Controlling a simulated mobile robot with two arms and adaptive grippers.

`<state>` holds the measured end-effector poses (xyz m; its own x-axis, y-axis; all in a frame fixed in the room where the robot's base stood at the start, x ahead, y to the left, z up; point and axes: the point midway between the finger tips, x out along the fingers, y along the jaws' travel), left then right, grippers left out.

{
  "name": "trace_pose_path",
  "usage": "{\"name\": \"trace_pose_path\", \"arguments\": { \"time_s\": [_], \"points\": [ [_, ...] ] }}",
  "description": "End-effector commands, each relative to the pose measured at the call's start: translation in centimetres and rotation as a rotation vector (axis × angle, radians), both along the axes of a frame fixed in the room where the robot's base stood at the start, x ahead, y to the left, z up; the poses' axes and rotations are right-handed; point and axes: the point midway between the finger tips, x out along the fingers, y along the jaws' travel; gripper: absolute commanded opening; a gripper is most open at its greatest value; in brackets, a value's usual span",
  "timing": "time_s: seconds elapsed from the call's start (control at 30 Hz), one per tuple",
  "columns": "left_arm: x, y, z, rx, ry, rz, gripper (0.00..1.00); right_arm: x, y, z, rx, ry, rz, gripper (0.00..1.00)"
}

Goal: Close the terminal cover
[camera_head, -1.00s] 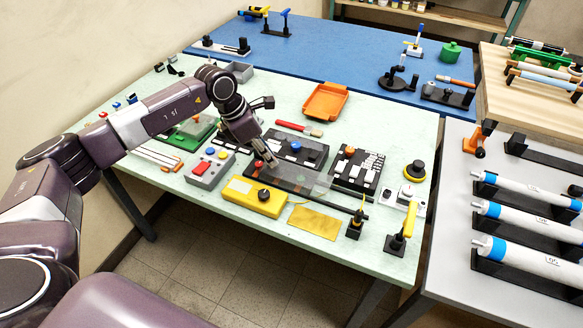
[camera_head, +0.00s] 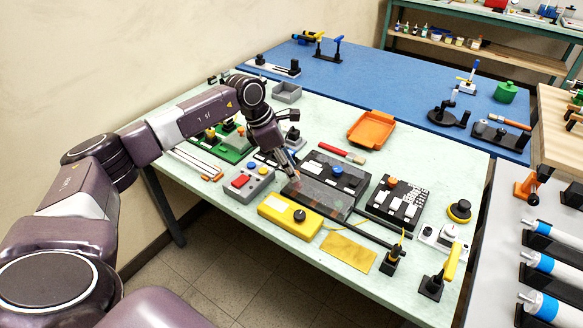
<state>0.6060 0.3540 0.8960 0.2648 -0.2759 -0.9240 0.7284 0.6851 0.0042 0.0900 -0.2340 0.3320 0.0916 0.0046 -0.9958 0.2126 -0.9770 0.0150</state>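A clear, greyish terminal cover (camera_head: 322,197) shows at the front part of a black terminal box (camera_head: 352,170) on the pale green table. The box carries a blue knob (camera_head: 337,170). I cannot tell whether the cover lies flat or is tilted up. My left gripper (camera_head: 293,172) points down at the cover's left end, touching it or just above it. Its fingers are too small to tell whether they are open or shut. My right gripper is not in view.
A yellow box (camera_head: 288,214) with a black knob stands in front of the cover. A grey box with buttons (camera_head: 247,183) is to the left. A second black panel (camera_head: 397,203) is to the right. An orange tray (camera_head: 371,129) and a red-handled tool (camera_head: 342,155) lie behind.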

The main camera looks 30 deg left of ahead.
Motion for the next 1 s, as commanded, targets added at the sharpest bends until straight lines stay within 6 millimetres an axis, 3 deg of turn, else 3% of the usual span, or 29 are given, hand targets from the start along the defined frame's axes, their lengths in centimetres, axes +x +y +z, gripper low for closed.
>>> {"name": "trace_pose_path", "arguments": {
  "time_s": [0.33, 0.8, 1.0],
  "points": [
    [-0.2, 0.1, 0.8, -0.003, 0.0, -0.002, 0.35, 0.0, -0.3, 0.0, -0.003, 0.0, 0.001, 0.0],
    [-2.6, 2.8, 9.2, -0.002, -0.001, 0.0, 0.35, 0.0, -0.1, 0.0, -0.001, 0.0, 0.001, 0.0],
    [-3.1, 3.3, 10.8, -0.002, 0.001, -0.001, 0.35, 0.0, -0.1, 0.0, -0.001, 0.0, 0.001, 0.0]
  ]
}}
